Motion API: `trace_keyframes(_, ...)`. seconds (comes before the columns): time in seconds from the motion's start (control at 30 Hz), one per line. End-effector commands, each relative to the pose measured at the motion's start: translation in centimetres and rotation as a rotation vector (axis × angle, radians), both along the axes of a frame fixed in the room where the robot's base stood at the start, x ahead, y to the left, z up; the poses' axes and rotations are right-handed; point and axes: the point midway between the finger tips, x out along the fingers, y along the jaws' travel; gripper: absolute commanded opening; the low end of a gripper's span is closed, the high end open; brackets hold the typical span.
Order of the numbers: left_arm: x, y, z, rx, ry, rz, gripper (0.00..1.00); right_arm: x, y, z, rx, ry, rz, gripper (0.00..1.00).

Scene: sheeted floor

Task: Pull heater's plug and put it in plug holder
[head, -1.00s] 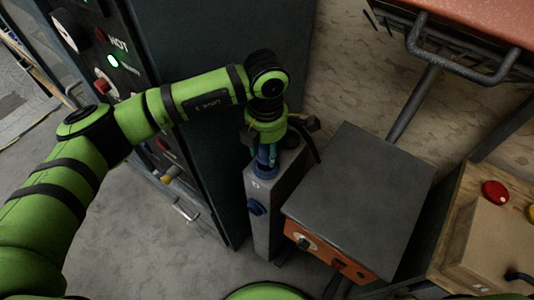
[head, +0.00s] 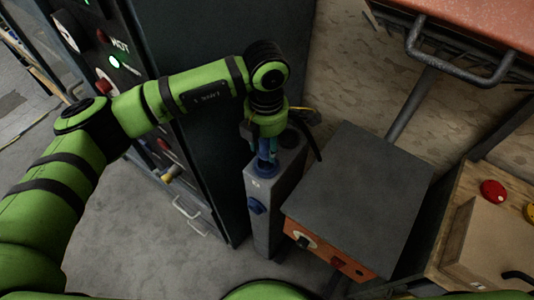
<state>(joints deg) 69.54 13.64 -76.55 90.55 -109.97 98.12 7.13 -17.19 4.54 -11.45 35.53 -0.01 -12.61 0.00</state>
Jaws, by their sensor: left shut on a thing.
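The gripper is shut on a blue plug (head: 265,161), mostly hidden by the fingers. The plug is at the blue socket; I cannot tell whether it is seated or just above it. A dark round opening (head: 289,137) shows on the post's top behind the gripper. A grey-topped box with an orange front (head: 338,257), perhaps the heater, stands right of the post. My right gripper is not in view.
A tall dark cabinet (head: 205,150) with a control panel (head: 118,62) stands left of the post. A red-topped table with a metal handle (head: 465,65) is at the upper right. A wooden crate (head: 448,225) with a red button (head: 493,190) is at the right.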

Motion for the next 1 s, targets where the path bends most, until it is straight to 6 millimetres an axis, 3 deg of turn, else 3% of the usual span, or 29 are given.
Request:
trace_keyframes(0.63,0.0,0.0,3.7,-0.001,-0.001,0.0,0.0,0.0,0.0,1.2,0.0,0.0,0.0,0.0)
trace_keyframes(1.0,0.0,0.0,4.0,-0.001,0.0,0.0,0.0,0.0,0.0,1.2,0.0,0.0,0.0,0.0)
